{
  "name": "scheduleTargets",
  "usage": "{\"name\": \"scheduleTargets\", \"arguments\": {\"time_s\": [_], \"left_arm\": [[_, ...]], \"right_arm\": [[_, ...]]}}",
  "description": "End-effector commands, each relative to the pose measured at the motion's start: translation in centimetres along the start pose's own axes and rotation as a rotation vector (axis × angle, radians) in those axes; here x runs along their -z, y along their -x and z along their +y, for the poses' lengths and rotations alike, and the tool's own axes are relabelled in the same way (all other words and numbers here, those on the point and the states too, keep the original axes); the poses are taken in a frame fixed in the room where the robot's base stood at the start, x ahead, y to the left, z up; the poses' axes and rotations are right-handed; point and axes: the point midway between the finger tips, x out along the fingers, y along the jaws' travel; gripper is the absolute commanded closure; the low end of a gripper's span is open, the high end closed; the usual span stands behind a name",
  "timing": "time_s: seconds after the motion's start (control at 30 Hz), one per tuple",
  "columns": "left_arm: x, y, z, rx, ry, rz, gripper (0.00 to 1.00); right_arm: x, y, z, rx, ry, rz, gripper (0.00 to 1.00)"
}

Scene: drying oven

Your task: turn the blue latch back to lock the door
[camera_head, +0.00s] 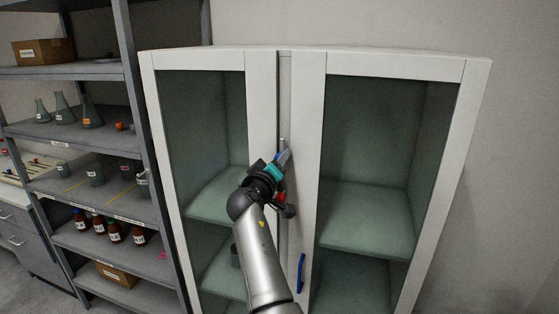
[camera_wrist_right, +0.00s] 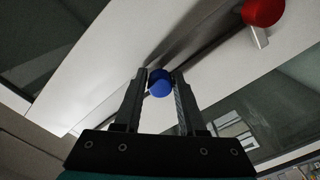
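The white cabinet (camera_head: 262,110) has two glass doors that look closed, meeting at a centre seam. The blue latch (camera_wrist_right: 160,83) sits on the white frame in the wrist view, between the fingertips of my right gripper (camera_wrist_right: 161,78). It fills the gap, and both fingers appear to touch it. In the head view my right gripper (camera_head: 281,160) is up against the seam, and it hides most of the latch. The latch's turn angle is hard to read. My left gripper is in neither view.
A red knob (camera_wrist_right: 263,12) with a small metal lever is close by; it also shows below my gripper in the head view (camera_head: 290,210). A blue handle (camera_head: 301,272) is lower on the right door. A grey shelf rack (camera_head: 135,100) with glassware and bottles stands at left.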

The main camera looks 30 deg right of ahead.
Motion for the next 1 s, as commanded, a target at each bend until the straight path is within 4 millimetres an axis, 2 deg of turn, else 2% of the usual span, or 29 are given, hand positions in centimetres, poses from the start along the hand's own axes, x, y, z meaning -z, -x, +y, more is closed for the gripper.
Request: {"name": "scheduleTargets", "arguments": {"time_s": [0.03,0.33,1.0], "left_arm": [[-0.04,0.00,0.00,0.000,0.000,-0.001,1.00],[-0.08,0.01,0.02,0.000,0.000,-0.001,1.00],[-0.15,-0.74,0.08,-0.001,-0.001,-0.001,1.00]], "right_arm": [[-0.01,-0.01,-0.01,0.000,0.000,0.000,0.68],[0.00,0.00,-0.04,0.001,0.000,0.001,1.00],[0.07,0.02,-0.09,0.002,-0.035,0.002,1.00]]}}
